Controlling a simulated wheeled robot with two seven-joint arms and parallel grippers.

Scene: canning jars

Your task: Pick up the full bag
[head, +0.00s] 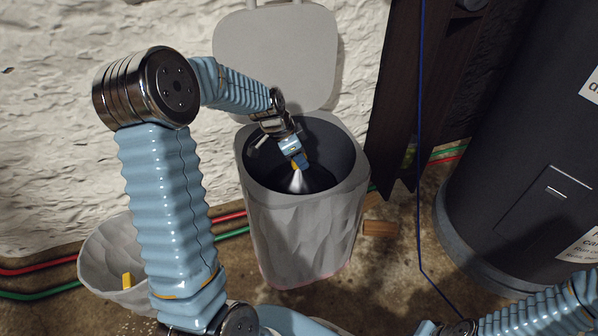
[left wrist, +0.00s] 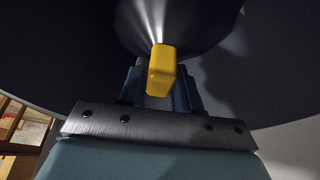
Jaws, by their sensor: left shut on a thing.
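The full bag (head: 315,180) is dark with a pale gathered neck and sits inside a tall grey bin (head: 305,235). Its yellow tab (left wrist: 162,70) stands up at the top of the neck. My left gripper (head: 298,162) reaches down into the bin's mouth from above and is shut on the yellow tab. In the left wrist view the blue fingers (left wrist: 160,88) sit on either side of the tab, with the dark bag beyond. The lower part of the bag is hidden by the bin wall. My right gripper is not in view.
The bin's lid (head: 275,55) stands open against the rough white wall. A pale grey tub (head: 105,255) with a yellow piece (head: 127,281) stands at the left. A large dark cylinder (head: 520,150) is at the right. A blue cord (head: 421,200) hangs between. Red and green lines run along the wall.

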